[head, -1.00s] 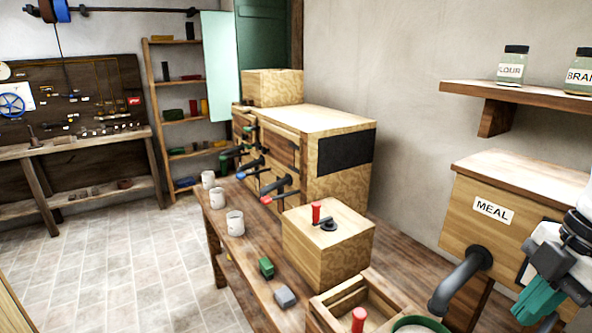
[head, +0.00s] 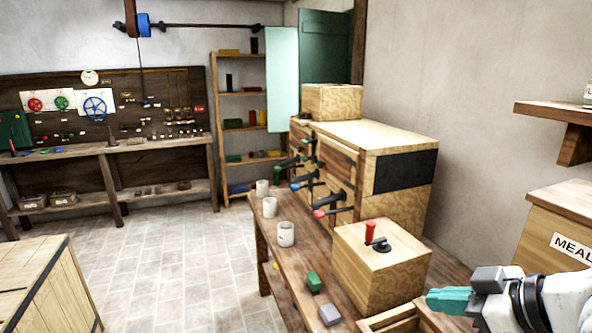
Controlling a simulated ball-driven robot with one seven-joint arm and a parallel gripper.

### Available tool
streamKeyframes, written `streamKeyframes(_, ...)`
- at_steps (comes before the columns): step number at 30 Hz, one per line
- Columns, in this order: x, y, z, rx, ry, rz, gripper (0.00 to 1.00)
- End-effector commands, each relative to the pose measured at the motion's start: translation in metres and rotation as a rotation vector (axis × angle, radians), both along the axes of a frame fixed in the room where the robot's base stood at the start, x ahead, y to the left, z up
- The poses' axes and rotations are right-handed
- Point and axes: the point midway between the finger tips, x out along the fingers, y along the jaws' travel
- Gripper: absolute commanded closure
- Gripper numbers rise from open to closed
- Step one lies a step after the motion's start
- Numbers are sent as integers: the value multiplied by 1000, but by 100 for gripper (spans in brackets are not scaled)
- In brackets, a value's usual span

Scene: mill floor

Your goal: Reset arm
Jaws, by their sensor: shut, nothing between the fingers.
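My gripper (head: 432,300) shows at the lower right of the head view, with teal fingers pointing left. The fingers are shut with nothing between them. It is in front of the MEAL bin (head: 562,232) and just right of the wooden box with a red-handled crank (head: 382,272). In the picture it overlaps the near end of the bench; I cannot tell its exact height above it.
A wooden cabinet with levers (head: 400,140) stands behind. A crate (head: 45,285) is at lower left. The tiled floor (head: 180,250) between is clear.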

Motion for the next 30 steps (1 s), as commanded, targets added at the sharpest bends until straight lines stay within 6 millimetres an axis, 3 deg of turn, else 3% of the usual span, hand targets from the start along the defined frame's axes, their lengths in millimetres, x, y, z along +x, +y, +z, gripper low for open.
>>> streamKeyframes(8,-26,19,-94,145,205,-211,100)
streamKeyframes(14,-71,25,-172,167,395,-373,100)
streamKeyframes(20,-142,19,-247,105,598,-540,100)
streamKeyframes(24,-203,3,-289,12,726,-657,100)
streamKeyframes(30,-272,-25,-319,-129,838,-779,100)
